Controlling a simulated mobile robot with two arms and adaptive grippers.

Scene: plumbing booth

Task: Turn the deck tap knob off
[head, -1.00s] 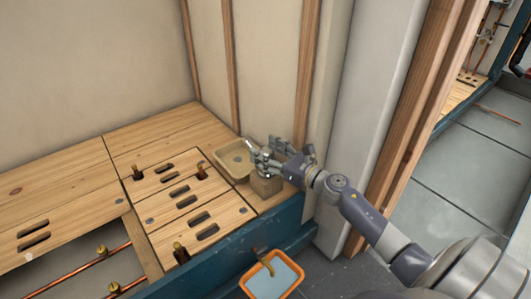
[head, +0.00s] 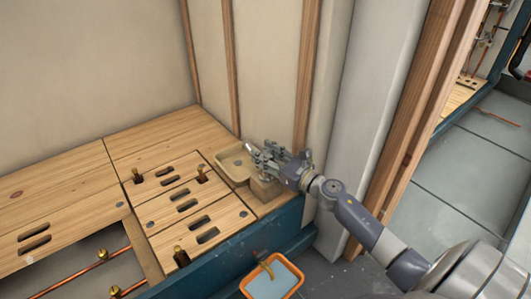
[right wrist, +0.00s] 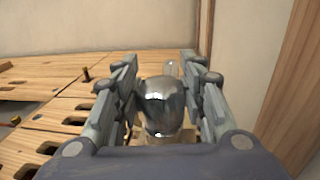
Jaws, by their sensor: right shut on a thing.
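The deck tap's knob (right wrist: 163,106) is a shiny chrome dome in the middle of the right wrist view. My right gripper (head: 263,158) is shut on it, with one finger on each side in the wrist view (right wrist: 160,92). In the head view the fingers hide most of the tap. The tap stands on a wooden block (head: 262,187) beside a small beige basin (head: 225,173). A pale upright part of the tap (right wrist: 173,67) shows behind the knob. My left gripper is in neither view.
Wooden deck boards with slots and several upright pipe stubs (head: 181,256) lie to the left. A wall stud (head: 306,80) and a pale column (head: 358,110) stand close behind my right arm. An orange-rimmed tub (head: 272,279) stands on the floor in front.

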